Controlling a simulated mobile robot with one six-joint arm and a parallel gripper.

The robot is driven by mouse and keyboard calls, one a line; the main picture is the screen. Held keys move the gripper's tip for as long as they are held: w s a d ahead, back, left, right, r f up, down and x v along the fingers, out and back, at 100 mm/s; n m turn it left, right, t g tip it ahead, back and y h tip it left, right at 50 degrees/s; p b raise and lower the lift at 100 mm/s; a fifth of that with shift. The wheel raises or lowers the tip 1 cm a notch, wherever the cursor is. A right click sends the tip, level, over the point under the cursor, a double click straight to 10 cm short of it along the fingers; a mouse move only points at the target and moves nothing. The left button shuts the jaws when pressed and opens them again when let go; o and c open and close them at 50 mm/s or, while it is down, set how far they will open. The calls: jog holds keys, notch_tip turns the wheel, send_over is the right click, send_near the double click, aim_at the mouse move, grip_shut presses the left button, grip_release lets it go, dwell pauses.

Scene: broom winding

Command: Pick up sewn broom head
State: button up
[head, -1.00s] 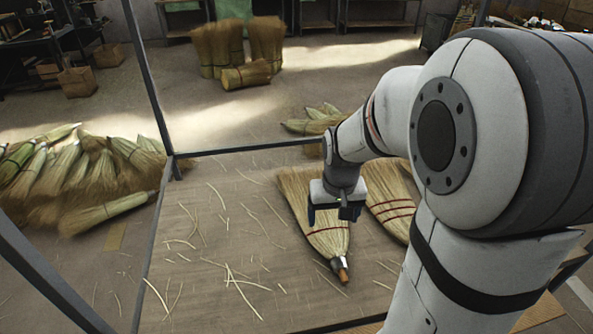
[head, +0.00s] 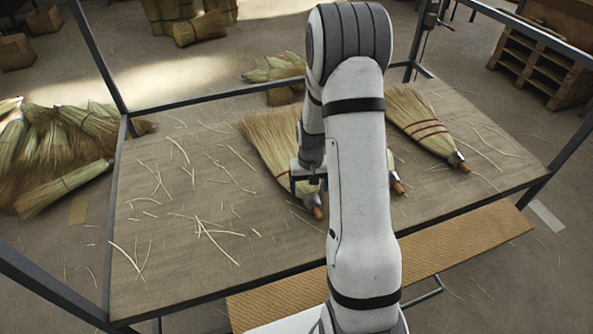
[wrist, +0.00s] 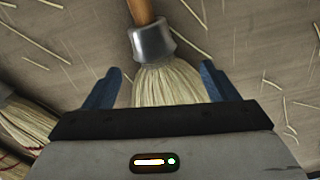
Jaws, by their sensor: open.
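Sewn broom heads lie flat on the wooden table. The left one (head: 266,143) has pale straw bristles, a metal collar and a short wooden handle stub pointing toward the table's front edge. My gripper (head: 308,184) is over its narrow neck, beside the collar. In the wrist view, this broom head (wrist: 167,85) lies between the two blue fingers of my gripper (wrist: 160,80), with visible gaps on both sides. The gripper is open. A second broom head (head: 396,186) is mostly hidden behind my arm. A third broom head (head: 420,122) with red stitching lies to the right.
Loose straws are scattered over the table (head: 140,250), whose left part is otherwise clear. Metal frame posts (head: 95,55) rise at its corners. A ribbed ledge (head: 460,255) runs along the front. Straw bundles (head: 60,150) lie on the floor at left.

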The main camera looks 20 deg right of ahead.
aim_at(309, 191)
notch_tip(309, 191, down, 3)
jog(key=shift+d+f, duration=0.1)
jog(key=shift+c, duration=0.2)
jog(key=c, duration=1.4)
